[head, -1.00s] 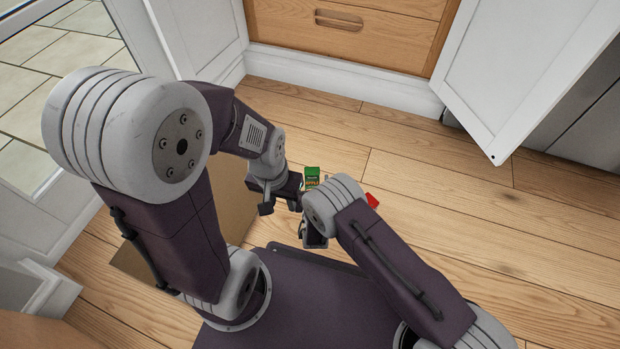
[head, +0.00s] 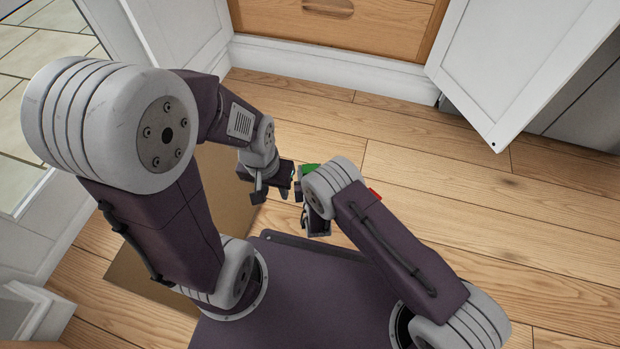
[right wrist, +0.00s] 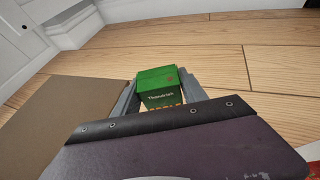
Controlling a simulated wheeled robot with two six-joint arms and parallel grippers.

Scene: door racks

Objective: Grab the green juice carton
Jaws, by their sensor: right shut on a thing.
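The green juice carton (right wrist: 166,84) sits between the two grey fingers of my right gripper (right wrist: 160,82) in the right wrist view, and they are shut on it. Its green top and part of its printed front show; the lower part is hidden behind my own gripper body. In the head view only a bit of the carton (head: 309,169) shows, beside my right wrist, which hides the rest. My left gripper (head: 274,194) is just left of it, with fingers apart and nothing seen between them.
A red item (head: 374,194) is partly hidden behind my right arm. A brown flat panel or mat (right wrist: 50,120) lies on the floor at the left. A white cabinet door (head: 510,70) stands open at the upper right. The wooden floor (head: 470,210) to the right is clear.

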